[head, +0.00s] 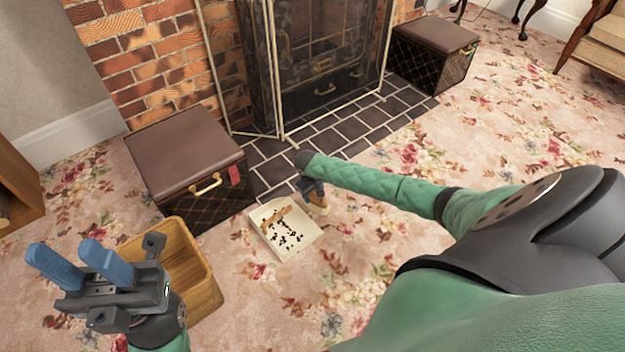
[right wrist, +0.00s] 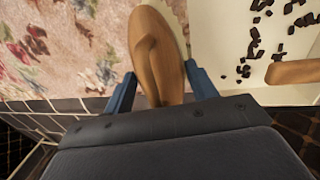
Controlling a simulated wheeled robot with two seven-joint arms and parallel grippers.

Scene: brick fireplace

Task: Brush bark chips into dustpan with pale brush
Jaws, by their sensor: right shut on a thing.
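The cream dustpan (head: 304,231) lies on the floral carpet near the hearth, with a wooden handle piece (head: 276,217) across its far side. Several dark bark chips (head: 287,238) lie on the dustpan; they also show in the right wrist view (right wrist: 255,42). My right gripper (head: 314,187) is shut on the wooden brush (right wrist: 155,50), beside the dustpan's right edge in the head view. Pale bristles show at the brush's edge in the wrist view; whether they touch the carpet is unclear. My left gripper (head: 76,262) is open and empty at lower left.
A wooden bin (head: 205,262) stands behind my left gripper. A brown trunk (head: 185,152) stands left of the hearth, another trunk (head: 433,50) right of it. The dark tiled hearth (head: 350,127) and fire screen lie beyond the dustpan. Carpet in front of the dustpan is clear.

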